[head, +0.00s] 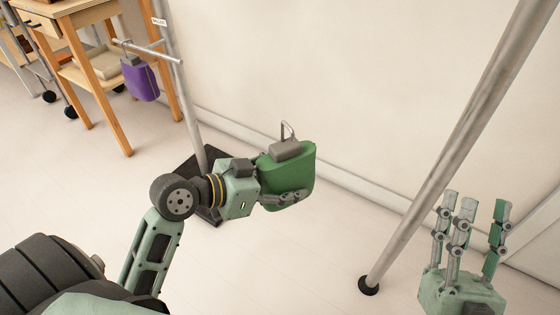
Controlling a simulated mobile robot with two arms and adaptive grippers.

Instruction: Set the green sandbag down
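The green sandbag (292,170) has a grey top block and a metal handle loop. It is in the middle of the head view, above the floor. My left gripper (282,196) is shut on it from its left side, with fingers against the lower front face. The far fingers are hidden behind the bag. My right gripper (475,225) is at the lower right, fingers pointing up and spread apart, open and empty.
A purple sandbag (140,82) hangs on a crossbar of a metal stand (185,100) with a dark base. A wooden table (95,70) stands at upper left. A slanted grey pole (450,145) stands between the sandbag and my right gripper. Pale floor (290,260) below is clear.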

